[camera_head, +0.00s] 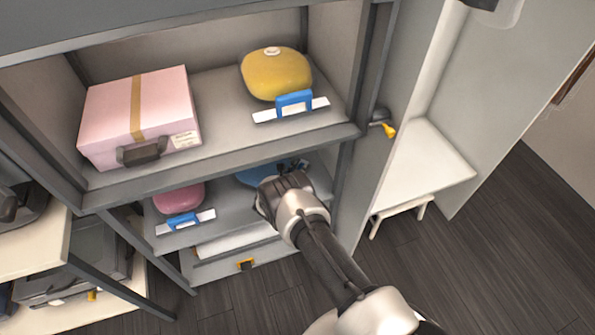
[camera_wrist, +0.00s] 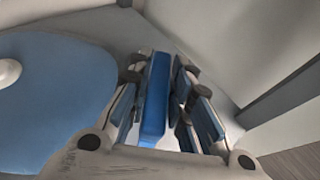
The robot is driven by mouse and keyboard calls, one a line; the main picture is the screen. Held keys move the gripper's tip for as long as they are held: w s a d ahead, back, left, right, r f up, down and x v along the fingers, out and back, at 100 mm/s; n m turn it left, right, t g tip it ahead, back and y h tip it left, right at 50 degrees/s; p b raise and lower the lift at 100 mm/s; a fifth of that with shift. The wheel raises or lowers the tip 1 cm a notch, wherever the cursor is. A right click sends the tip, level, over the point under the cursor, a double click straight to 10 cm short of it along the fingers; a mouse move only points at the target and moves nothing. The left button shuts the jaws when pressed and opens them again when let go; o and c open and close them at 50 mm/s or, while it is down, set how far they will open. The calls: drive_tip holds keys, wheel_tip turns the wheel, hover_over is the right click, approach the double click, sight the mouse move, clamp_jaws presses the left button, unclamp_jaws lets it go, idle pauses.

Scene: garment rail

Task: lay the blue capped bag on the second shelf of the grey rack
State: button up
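My gripper (camera_wrist: 165,100) looks open around the handle, with narrow gaps on both sides. In the head view my gripper (camera_head: 282,183) reaches into the shelf opening from the front right.
A pink bag (camera_head: 179,200) with a blue handle lies left on the same shelf. Above are a pink case (camera_head: 138,118) and a yellow bag (camera_head: 275,72). The upper shelf edge (camera_head: 230,162) and right side panel lie close to my gripper. A white bench (camera_head: 425,165) stands right.

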drive_tip(key=o, duration=0.5)
drive_tip(key=shift+s, duration=0.1)
